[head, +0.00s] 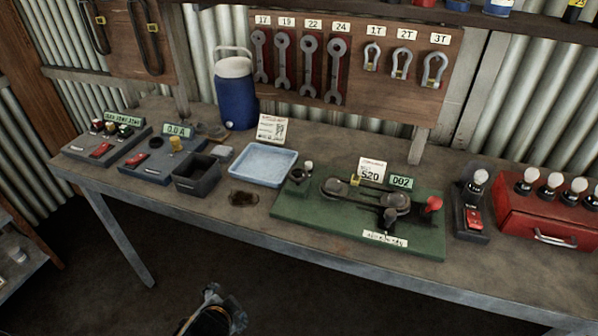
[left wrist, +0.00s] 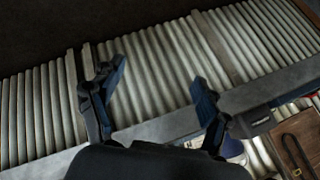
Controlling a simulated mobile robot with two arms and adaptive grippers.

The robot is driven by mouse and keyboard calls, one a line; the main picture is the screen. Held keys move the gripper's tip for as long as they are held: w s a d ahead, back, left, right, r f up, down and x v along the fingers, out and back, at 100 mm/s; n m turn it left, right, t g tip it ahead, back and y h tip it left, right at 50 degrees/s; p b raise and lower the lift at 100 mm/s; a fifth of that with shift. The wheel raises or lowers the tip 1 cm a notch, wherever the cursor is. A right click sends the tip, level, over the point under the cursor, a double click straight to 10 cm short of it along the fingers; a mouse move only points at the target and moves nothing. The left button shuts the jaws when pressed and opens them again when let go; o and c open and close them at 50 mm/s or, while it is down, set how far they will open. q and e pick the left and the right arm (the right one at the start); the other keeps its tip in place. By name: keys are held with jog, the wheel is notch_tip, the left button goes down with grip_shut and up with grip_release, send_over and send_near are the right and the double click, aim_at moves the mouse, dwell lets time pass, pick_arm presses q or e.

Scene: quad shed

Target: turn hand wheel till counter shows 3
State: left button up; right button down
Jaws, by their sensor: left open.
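A green base board (head: 330,228) lies on the bench, right of centre in the head view. It carries dark round wheels that look joined by a belt (head: 368,196), and a red knob (head: 433,204) stands at its right end. I cannot tell for sure which part is the hand wheel. The counter (head: 401,182) at the board's back edge appears to read 002. My left gripper (head: 216,300) is low in front of the bench, apart from the board. In the left wrist view the left gripper (left wrist: 158,88) is open and empty. My right gripper is not in view.
A blue tray (head: 263,182), a dark open bin (head: 197,190) and switch boxes stand left of the board. A red switch (head: 474,218) and a red box with bulbs (head: 540,238) stand to its right. The bench's front edge lies between my left gripper and the board.

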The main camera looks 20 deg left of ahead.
aim_at(299, 172)
pick_arm(q)
jog(key=w+a+r+m+t+y, duration=0.2)
jog(key=w+a+r+m+t, duration=0.2)
jog(key=w+r+m+t, duration=0.8)
jog(key=w+d+r+m+h, duration=0.1)
jog(key=w+d+m+h, duration=0.1)
jog(key=m, duration=0.5)
jog(key=w+d+r+m+g+h, duration=0.1)
jog(key=w+d+m+h, duration=0.1)
jog(key=m+h, duration=0.3)
jog(key=w+d+r+m+h, duration=0.1)
jog(key=w+d+m+h, duration=0.1)
jog(key=m, duration=0.7)
jog(key=shift+w+d+r+g+h, duration=0.1)
jog(key=shift+w+g+h, duration=0.1)
jog(key=shift+w+h, duration=0.2)
jog(key=shift+w+d+r+g+h, duration=0.1)
jog(key=shift+w+g+h, duration=0.1)
jog(key=shift+w+h, duration=0.2)
jog(key=shift+w+f+m, duration=0.1)
jog(key=shift+f+m, duration=0.1)
jog(key=shift+m, duration=0.5)
jog(key=shift+w+d, duration=0.2)
jog(key=shift+w, duration=0.05)
jog(key=x, duration=1.3)
jog(key=shift+d+f, duration=0.15)
jog(key=shift+f, duration=0.05)
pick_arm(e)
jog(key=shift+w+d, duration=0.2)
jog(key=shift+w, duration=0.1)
